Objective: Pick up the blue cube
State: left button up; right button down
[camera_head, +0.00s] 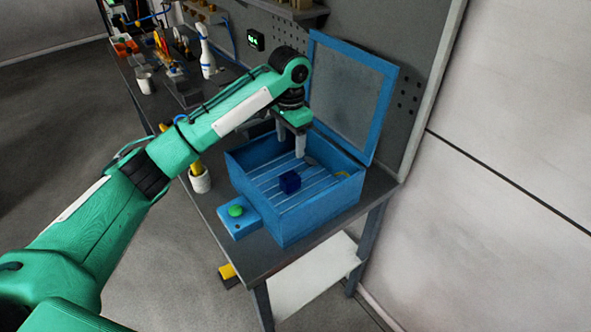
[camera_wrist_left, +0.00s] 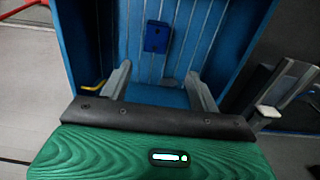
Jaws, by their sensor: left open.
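The small dark blue cube (camera_head: 290,182) lies on the slatted floor of the open blue box (camera_head: 318,222). In the left wrist view the cube (camera_wrist_left: 157,37) is beyond the fingertips, toward the top of the picture, apart from both fingers. My left gripper (camera_head: 292,146) hangs over the back left part of the box, pointing down, behind the cube in the head view. Its two fingers (camera_wrist_left: 161,86) are spread apart with nothing between them. My right gripper is not in view.
The box's lid (camera_head: 350,95) stands open at the back, close to my left arm. A blue block with a green button (camera_head: 237,211) sits at the box's front. Tools crowd the bench's far end.

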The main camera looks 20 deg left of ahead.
pick_arm(q)
jog(key=p, duration=0.1)
send_over(290, 177)
notch_tip(290, 177, down, 5)
jog(key=shift+w+f, duration=0.1)
jog(key=shift+f, duration=0.05)
jog(key=shift+w+f+p, duration=0.25)
jog(key=shift+f+p, duration=0.05)
jog(key=shift+f, duration=0.85)
jog(key=shift+s+f+p, duration=0.15)
jog(key=shift+f+p, duration=0.15)
jog(key=shift+f, duration=0.15)
jog(key=f, duration=0.1)
jog(key=f+p, duration=0.1)
jog(key=f, duration=0.1)
jog(key=shift+s+f, duration=0.2)
jog(key=shift+f, duration=0.1)
jog(key=shift+f+p, duration=0.3)
jog(key=shift+f, duration=0.2)
jog(key=c, duration=1.1)
jog(key=shift+c, duration=1.1)
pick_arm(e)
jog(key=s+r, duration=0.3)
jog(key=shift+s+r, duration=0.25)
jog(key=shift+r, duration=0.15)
